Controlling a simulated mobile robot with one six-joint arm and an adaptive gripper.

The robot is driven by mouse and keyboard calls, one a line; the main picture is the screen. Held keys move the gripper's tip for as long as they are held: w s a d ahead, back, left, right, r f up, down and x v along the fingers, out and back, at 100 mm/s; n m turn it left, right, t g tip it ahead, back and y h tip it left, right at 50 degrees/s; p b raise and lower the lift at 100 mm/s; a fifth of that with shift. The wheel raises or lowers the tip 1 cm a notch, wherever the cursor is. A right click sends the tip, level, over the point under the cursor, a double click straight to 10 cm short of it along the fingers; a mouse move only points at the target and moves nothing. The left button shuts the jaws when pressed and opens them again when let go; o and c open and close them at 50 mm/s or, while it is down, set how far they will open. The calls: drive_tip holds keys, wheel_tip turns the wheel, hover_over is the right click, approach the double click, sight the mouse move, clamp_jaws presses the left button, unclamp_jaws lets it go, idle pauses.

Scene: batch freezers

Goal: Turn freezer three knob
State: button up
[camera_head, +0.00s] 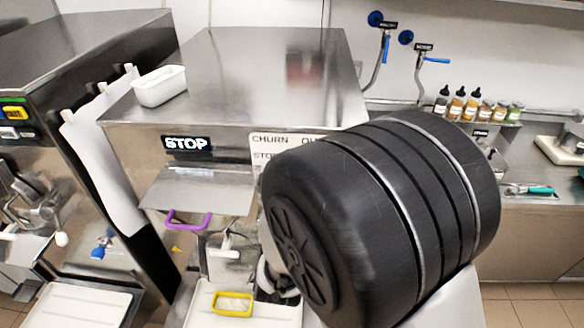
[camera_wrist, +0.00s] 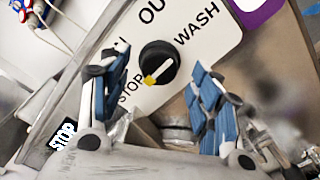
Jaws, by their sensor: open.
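In the wrist view, a round black knob (camera_wrist: 158,63) with a white pointer bar sits on a white label plate (camera_wrist: 112,32). The plate reads "STOP", "OU" and "WASH" around the knob. A small yellow mark lies at the pointer's end, on the "STOP" side. My gripper (camera_wrist: 160,82) is open, with one blue-padded finger on each side of the knob; I cannot tell whether either touches it. In the head view, the label plate (camera_head: 268,139) shows partly on the freezer (camera_head: 235,75), reading "CHURN OU" and "STO". My dark arm hides the knob and gripper there.
A lit "STOP" sign (camera_head: 186,143) is left of the plate. A white tub (camera_head: 160,86) stands on the freezer's top. Another freezer (camera_head: 80,50) stands left; bottles (camera_head: 472,108) are at right.

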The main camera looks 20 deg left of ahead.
drive_tip(key=v, duration=0.5)
drive_tip(key=shift+w, duration=0.1)
drive_tip(key=d+f+m+g+b, duration=0.2)
drive_tip(key=d+m+g+b, duration=0.35)
drive_tip(key=d+m, duration=0.65)
drive_tip(key=s+d+f+m+g+h+b, duration=0.2)
drive_tip(key=s+d+m+g, duration=0.1)
drive_tip(key=s+d+m, duration=0.4)
drive_tip(key=s+d+f+m+g+h+b, duration=0.2)
drive_tip(key=s+d+m+g, duration=0.2)
drive_tip(key=s+d+m, duration=0.3)
drive_tip(key=s+d, duration=0.3)
drive_tip(key=s, duration=0.3)
drive_tip(key=shift+s+d+f+m, duration=0.25)
drive_tip(key=shift+d+f+m, duration=0.1)
drive_tip(key=shift+f+m, duration=0.05)
drive_tip(key=shift+g, duration=0.25)
idle(0.6)
